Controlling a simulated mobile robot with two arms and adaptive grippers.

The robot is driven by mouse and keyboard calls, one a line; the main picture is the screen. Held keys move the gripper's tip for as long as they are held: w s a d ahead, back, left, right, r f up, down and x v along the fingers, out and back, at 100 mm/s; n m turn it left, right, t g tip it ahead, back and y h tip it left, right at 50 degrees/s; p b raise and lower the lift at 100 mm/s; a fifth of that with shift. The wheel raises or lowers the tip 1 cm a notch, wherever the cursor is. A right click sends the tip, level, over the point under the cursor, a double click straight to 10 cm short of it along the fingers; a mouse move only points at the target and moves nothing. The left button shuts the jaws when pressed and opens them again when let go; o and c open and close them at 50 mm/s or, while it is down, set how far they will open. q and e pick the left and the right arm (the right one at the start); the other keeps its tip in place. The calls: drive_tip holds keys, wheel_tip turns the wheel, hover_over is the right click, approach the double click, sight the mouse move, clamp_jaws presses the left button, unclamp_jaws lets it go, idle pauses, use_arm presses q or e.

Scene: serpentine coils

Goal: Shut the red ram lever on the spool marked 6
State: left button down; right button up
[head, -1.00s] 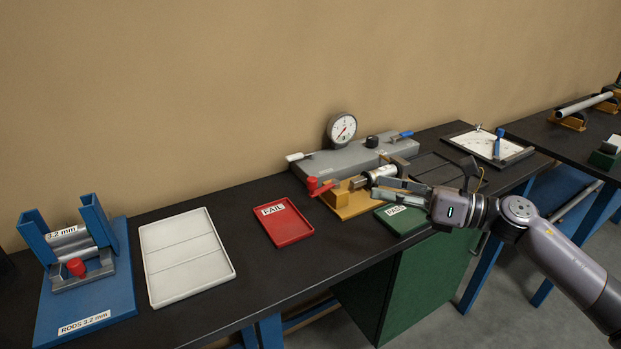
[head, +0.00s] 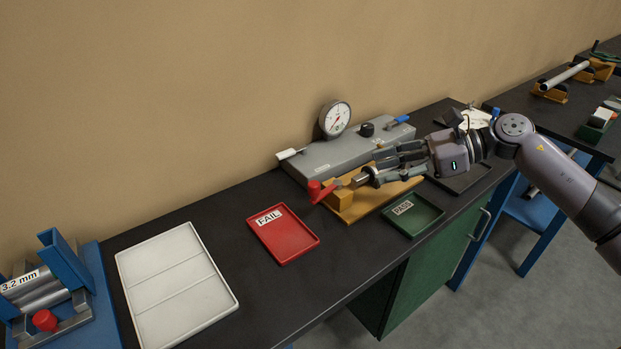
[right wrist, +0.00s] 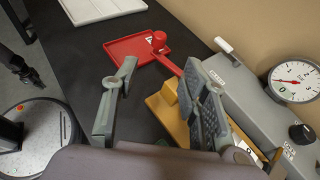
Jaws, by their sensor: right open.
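The red ram lever (head: 322,191) ends in a red knob and stands at the left end of an ochre fixture (head: 352,212). It also shows in the right wrist view (right wrist: 170,57), raised and tilted away from the fixture. My right gripper (head: 372,168) is open above the fixture, to the right of the lever. In the right wrist view its fingers (right wrist: 160,85) are spread, with the lever beyond their tips, apparently untouched. The spool is mostly hidden by the gripper, and I cannot read a 6.
A grey gauge box (head: 340,153) with a dial (head: 334,119) stands close behind the fixture. A red FAIL tray (head: 290,240) lies left and a green PASS tray (head: 416,216) lies in front. A white tray (head: 180,290) is farther left.

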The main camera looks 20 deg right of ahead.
drive_tip(key=p, duration=0.2)
approach(314, 183)
drive_tip(key=p+x, duration=0.3)
drive_tip(key=x, duration=0.6)
drive_tip(key=shift+a+f, duration=0.15)
drive_tip(key=shift+f, duration=0.05)
drive_tip(key=shift+w+a+f, duration=0.2)
drive_tip(key=shift+a, duration=0.1)
use_arm(q)
drive_tip(key=shift+s+d+r, duration=0.1)
drive_tip(key=shift+s+r, duration=0.15)
drive_tip(key=shift+r, duration=0.7)
drive_tip(key=shift+s+d+r, duration=0.1)
drive_tip(key=shift+s+r, duration=0.1)
drive_tip(key=shift+r, duration=0.75)
drive_tip(key=shift+s+r, duration=0.25)
drive_tip(key=shift+r, duration=0.7)
use_arm(e)
clamp_jaws()
